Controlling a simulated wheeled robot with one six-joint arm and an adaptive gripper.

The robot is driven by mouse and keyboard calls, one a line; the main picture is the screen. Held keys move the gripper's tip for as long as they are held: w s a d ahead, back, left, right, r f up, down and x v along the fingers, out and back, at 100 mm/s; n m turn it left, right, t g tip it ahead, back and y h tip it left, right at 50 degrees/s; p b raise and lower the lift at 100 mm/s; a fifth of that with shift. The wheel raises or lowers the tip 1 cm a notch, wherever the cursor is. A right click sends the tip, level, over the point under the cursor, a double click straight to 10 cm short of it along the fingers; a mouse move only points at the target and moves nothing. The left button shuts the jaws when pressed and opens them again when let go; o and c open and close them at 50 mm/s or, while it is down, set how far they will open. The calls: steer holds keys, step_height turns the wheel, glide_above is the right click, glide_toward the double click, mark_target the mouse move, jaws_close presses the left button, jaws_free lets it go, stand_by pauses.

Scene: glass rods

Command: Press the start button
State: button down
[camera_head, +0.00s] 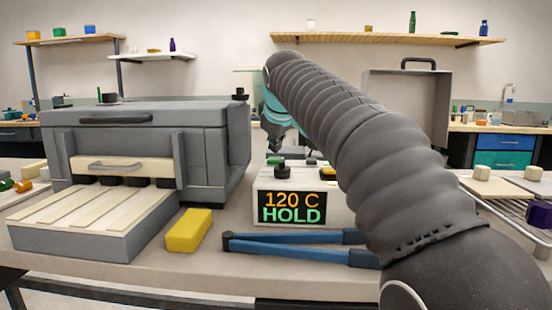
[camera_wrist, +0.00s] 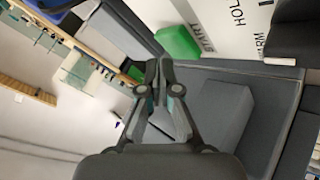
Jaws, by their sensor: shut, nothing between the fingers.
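The control box (camera_head: 258,203) stands on the bench with a display reading "120 C HOLD". A green start button (camera_head: 275,160) is on its top at the left. In the wrist view the green button (camera_wrist: 178,42) lies beside the word START. My gripper (camera_head: 276,148) hangs above the box's left end, near the button. In the wrist view my gripper (camera_wrist: 165,64) is shut and empty, its tips appearing just below the green button. Whether the tips touch the button cannot be told.
A grey oven-like unit (camera_head: 150,125) with a slatted tray (camera_head: 75,240) stands left of the box. A yellow block (camera_head: 188,230) and blue tongs (camera_head: 295,244) lie in front. A black knob (camera_head: 282,170) is on the box top. A wire rack (camera_head: 510,195) is at the right.

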mark_target(276, 159)
steer(key=shift+r+p, duration=1.4)
steer(key=shift+r, duration=1.1)
